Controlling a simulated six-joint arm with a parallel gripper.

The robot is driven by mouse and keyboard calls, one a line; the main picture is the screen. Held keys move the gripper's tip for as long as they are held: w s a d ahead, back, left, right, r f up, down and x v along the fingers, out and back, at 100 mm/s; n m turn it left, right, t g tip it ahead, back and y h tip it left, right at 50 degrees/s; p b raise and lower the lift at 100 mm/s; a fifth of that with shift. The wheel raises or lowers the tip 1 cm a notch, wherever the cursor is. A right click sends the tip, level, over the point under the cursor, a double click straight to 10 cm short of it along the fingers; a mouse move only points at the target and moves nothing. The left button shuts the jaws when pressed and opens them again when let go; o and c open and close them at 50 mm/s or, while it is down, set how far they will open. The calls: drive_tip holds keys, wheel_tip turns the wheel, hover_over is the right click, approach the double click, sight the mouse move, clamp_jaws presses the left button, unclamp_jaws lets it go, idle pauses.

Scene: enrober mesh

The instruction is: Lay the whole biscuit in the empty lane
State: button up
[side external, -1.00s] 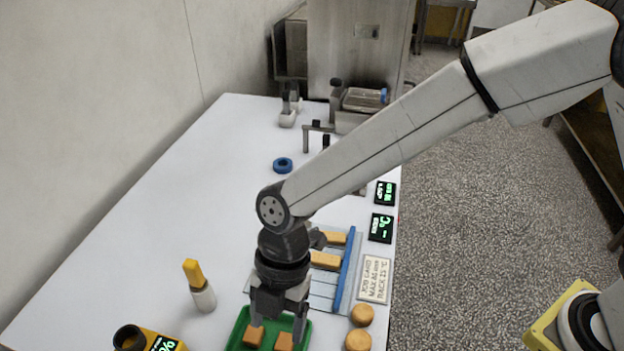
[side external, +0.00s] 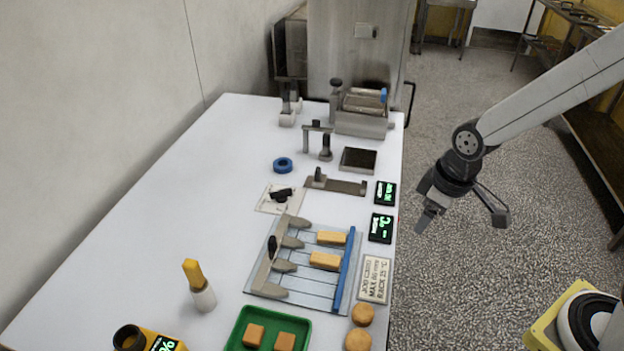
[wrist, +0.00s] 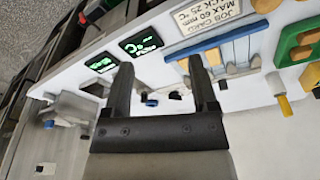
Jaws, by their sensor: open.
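The grey lane rack (side external: 312,291) lies on the white table, with a grey pronged comb at its left and a blue bar at its right. Two tan finger biscuits lie in its far lanes, the upper biscuit (side external: 331,237) and the lower biscuit (side external: 325,260); the near part is bare. The green tray (side external: 235,337) in front holds two brown blocks, left (side external: 254,335) and right (side external: 284,341). I cannot tell which piece is the whole biscuit. My gripper (side external: 427,219) is open and empty, right of the table; its spread fingers also show in the wrist view (wrist: 162,80).
Two round biscuits (side external: 362,314) lie by the rack's near right corner, below a job card (side external: 375,279). Two displays (side external: 381,227) stand along the right edge. A brush (side external: 200,287) stands left of the rack. Metal fixtures (side external: 335,187) and a blue ring (side external: 283,165) are farther back.

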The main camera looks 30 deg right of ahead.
drive_tip(key=s+d+m, duration=0.2)
drive_tip(key=d+m, duration=0.1)
drive_tip(key=s+d+m, duration=0.1)
drive_tip(key=d, duration=0.1)
drive_tip(key=shift+d+f+t+h, duration=0.1)
drive_tip(key=shift+t+h, duration=0.2)
drive_tip(key=shift+h, duration=0.1)
drive_tip(key=shift+o, duration=0.5)
drive_tip(key=shift+w, duration=0.1)
